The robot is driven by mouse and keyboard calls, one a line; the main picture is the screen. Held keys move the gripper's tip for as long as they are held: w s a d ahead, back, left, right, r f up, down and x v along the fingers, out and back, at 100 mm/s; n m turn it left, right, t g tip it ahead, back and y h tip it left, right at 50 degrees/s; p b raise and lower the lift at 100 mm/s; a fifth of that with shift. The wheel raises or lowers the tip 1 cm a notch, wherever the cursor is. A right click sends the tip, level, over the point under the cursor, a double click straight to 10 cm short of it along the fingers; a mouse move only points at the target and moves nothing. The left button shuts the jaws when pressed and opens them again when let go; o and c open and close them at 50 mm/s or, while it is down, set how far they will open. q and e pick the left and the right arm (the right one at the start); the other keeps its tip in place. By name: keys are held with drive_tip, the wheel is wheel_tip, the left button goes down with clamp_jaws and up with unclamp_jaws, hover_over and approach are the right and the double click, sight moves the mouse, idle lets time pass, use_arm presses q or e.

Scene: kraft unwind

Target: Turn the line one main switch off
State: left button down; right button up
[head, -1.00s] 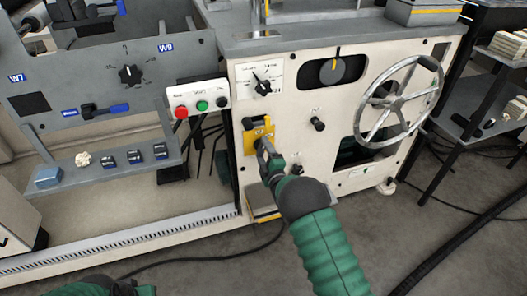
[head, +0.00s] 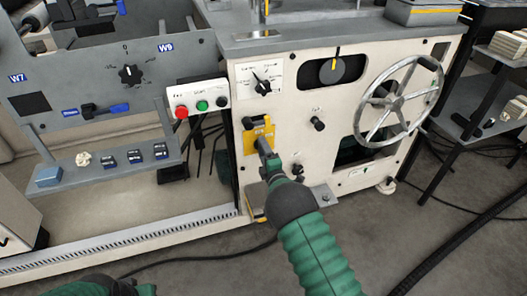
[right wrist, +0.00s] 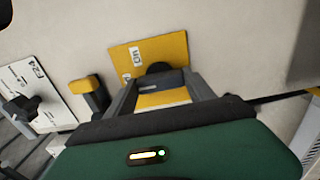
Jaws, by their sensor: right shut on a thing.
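The main switch is on a yellow plate (head: 252,138) on the front of the cream machine cabinet. In the right wrist view the yellow plate (right wrist: 122,58) shows tilted, with a white "On" label near its top. My right gripper (head: 264,147) is at the lower part of the plate. Its fingers (right wrist: 162,88) are shut on a dark switch handle (right wrist: 158,69), which they partly hide. The handle's exact position is hard to read. My left arm shows only in part at the bottom left of the head view; its fingers cannot be made out.
Red, green and black buttons (head: 202,105) sit on a box left of the plate. A rotary selector (head: 262,86) is above it, and a small black knob (head: 318,124) is to its right. A large handwheel (head: 400,100) stands out further right.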

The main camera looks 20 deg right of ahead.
drive_tip(key=o, duration=1.3)
drive_tip(key=shift+a+f, duration=0.15)
drive_tip(key=shift+f, duration=0.15)
drive_tip(key=shift+c, duration=0.2)
drive_tip(key=shift+o, duration=0.5)
drive_tip(key=shift+r, duration=0.15)
drive_tip(key=shift+s, duration=0.1)
drive_tip(key=s+p, duration=0.5)
drive_tip(key=s, duration=1.1)
drive_tip(key=shift+s+d+p, duration=0.3)
drive_tip(key=shift+s+p, duration=0.05)
drive_tip(key=shift+p, duration=0.05)
